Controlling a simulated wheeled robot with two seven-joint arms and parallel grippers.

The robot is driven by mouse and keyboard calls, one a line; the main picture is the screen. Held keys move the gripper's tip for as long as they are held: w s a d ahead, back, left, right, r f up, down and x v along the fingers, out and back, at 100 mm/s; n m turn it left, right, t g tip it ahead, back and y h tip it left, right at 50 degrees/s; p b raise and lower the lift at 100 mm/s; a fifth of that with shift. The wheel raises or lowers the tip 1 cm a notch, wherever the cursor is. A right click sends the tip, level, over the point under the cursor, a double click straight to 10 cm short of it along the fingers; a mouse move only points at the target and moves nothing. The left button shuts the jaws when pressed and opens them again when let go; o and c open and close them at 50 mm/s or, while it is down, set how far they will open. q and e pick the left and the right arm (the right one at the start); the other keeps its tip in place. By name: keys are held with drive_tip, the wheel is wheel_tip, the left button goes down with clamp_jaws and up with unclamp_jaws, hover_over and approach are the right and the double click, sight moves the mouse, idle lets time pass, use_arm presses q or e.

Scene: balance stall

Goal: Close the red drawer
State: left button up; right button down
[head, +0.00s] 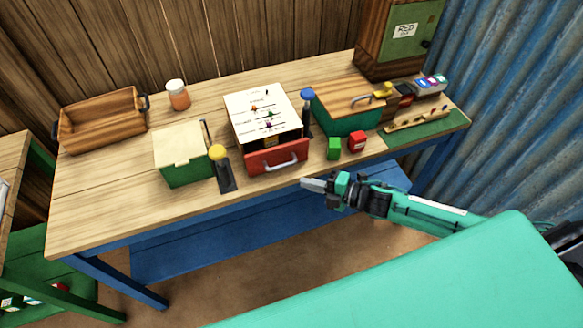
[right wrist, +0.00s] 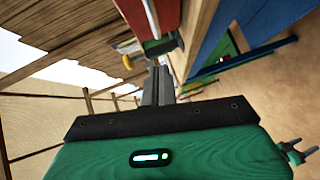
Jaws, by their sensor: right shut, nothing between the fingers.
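The red drawer (head: 262,166) is at the front of a white-topped box (head: 252,104) on the wooden table. It has a pale bar handle (head: 281,164) across its front. The drawer front stands near the table's front edge; how far it is out from the box is hard to tell. My right gripper (head: 303,182) is shut and empty, just in front of and below the drawer's right side, apart from it in the head view. In the right wrist view the shut fingers (right wrist: 158,85) point toward the red drawer front (right wrist: 135,14) and handle (right wrist: 151,18).
A green box with a cream lid (head: 180,152) and a yellow-knobbed lever (head: 222,170) stand left of the drawer. A blue-knobbed lever (head: 307,110), a green block (head: 334,148) and a red block (head: 356,141) stand right. A wooden tray (head: 103,122) sits far left.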

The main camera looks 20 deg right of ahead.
sight(290, 163)
drive_tip(key=w+a+f+p, duration=0.1)
drive_tip(key=w+a+p, duration=0.1)
drive_tip(key=w, duration=0.4)
drive_tip(key=shift+w+a+f+p, duration=0.2)
drive_tip(key=shift+a+p, duration=0.15)
drive_tip(key=shift+a, duration=0.2)
drive_tip(key=shift+w, duration=0.1)
drive_tip(key=w+b, duration=0.2)
drive_tip(key=w, duration=0.1)
drive_tip(key=shift+w+f, duration=0.1)
drive_tip(key=shift+w, duration=0.2)
drive_tip(key=shift+w+r, duration=0.1)
drive_tip(key=shift+r, duration=0.2)
